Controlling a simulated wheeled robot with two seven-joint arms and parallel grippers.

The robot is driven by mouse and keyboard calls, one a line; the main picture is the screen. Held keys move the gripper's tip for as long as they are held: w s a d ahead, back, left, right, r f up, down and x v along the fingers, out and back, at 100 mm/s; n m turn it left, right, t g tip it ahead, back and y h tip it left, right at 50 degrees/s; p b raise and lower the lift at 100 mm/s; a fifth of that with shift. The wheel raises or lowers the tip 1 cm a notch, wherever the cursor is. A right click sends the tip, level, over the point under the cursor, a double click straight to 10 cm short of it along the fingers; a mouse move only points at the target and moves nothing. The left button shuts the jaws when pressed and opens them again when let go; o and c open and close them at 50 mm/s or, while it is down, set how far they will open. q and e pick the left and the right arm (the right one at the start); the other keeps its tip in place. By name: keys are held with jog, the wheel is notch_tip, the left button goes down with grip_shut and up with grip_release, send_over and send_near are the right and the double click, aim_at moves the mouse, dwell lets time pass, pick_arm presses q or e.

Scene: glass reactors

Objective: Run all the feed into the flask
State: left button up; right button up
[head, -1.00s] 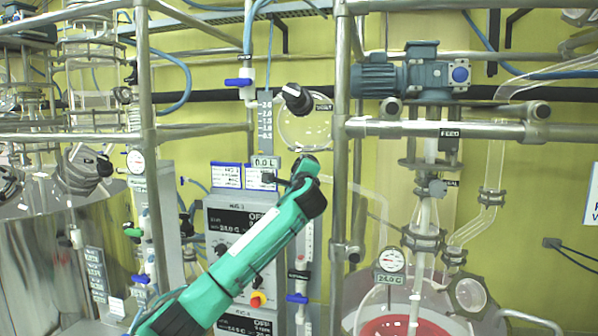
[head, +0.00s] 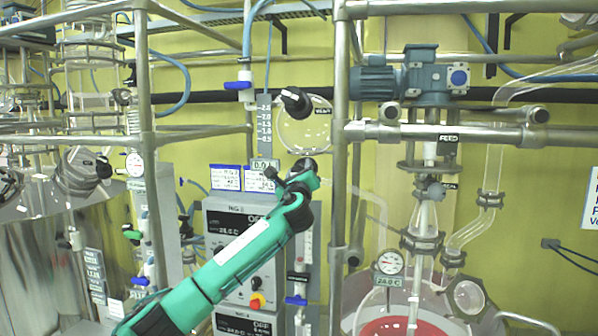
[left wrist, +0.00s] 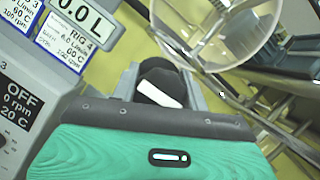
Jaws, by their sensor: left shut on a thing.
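The feed vessel (head: 303,130) is a clear round glass vessel that looks empty, beside a grey scale strip. Its readout (head: 264,164) shows 0.0 L, also large in the left wrist view (left wrist: 82,14). My left gripper (head: 304,172) is below the vessel. In the left wrist view my left gripper (left wrist: 160,85) is shut on a black valve knob (left wrist: 160,80) with a white stripe, partly hidden by the jaws. The flask (head: 402,326) at the lower right holds red liquid and is cut off by the frame's bottom. My right gripper is out of view.
A steel post (head: 340,200) stands between my left gripper and the flask. A control box (head: 240,222) with an orange-red knob is behind my arm. A black knob (head: 296,101) sits above the vessel. A dial gauge (head: 390,262) is on the flask.

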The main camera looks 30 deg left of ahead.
pick_arm(q)
jog(key=shift+a+r, duration=0.1)
jog(key=shift+r, duration=0.15)
jog(key=o, duration=1)
jog(key=shift+f, duration=0.15)
jog(key=shift+s+d+f+b, duration=0.2)
jog(key=shift+s+f+b, duration=0.05)
jog(key=shift+f+b, duration=0.1)
jog(key=b+v, duration=0.6)
jog(key=v, duration=0.7)
jog(key=shift+b, duration=0.4)
jog(key=shift+r, duration=0.1)
